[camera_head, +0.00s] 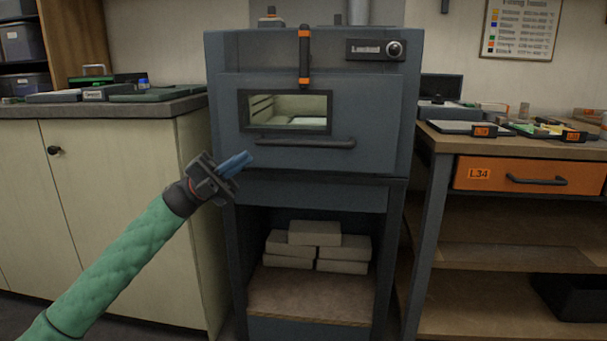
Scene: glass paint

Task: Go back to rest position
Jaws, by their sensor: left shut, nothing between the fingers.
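My left gripper (236,164) is on a green-sleeved arm that comes in from the lower left. Its blue fingers are shut with nothing between them. They show in front of the left side of the grey kiln (385,125), to the left of the kiln door's handle (300,142). The kiln door is shut, and through its window (286,107) a pale lit interior shows. My right gripper is not in view.
A cabinet with a grey counter (60,110) stands on the left. A workbench with an orange drawer (525,175) stands on the right. Several pale bricks (315,233) lie on the open shelf under the kiln. An orange-ended black bar (304,57) is on the kiln front.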

